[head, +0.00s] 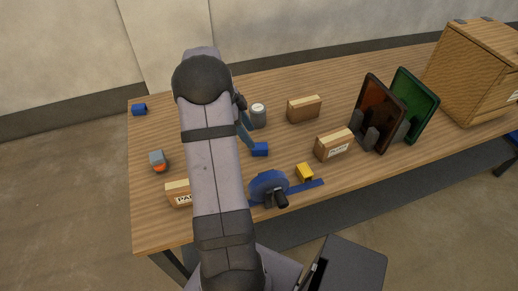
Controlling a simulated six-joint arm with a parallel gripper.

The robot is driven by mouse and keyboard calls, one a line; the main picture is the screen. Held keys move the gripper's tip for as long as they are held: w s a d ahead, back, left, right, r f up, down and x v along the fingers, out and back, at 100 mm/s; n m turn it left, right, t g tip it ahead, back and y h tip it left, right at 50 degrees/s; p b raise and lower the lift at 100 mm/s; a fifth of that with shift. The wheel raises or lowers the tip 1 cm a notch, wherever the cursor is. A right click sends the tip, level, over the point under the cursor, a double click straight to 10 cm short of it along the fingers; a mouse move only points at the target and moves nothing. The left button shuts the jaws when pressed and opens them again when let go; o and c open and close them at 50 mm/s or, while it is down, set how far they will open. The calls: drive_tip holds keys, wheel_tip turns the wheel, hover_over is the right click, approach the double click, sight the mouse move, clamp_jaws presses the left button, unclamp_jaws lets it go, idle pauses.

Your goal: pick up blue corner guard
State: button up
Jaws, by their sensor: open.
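A small blue block-like piece (260,149), which looks like the blue corner guard, lies on the wooden table (160,215) near its middle. A second small blue piece (139,109) lies near the table's far left corner; its exact shape is too small to tell. My gripper (246,132) shows only in part beside my arm, just up and left of the middle blue piece. It is open, and nothing shows held in it. My arm hides much of the gripper and a strip of table.
A grey can (258,115) stands close behind the gripper. Cardboard boxes (304,108) (334,145) (178,193), a yellow piece (304,173), a round blue device (268,185) and a grey-orange item (157,160) surround it. Upright panels (378,112) and a wooden cabinet (475,70) stand right.

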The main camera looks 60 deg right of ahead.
sight(258, 146)
drive_tip(key=shift+p+x, duration=0.8)
drive_tip(key=shift+x, duration=0.7)
drive_tip(key=shift+p+x, duration=0.8)
drive_tip(key=shift+x, duration=1.3)
drive_tip(key=shift+d, duration=0.2)
drive_tip(key=shift+c, duration=0.6)
drive_tip(key=c, duration=1)
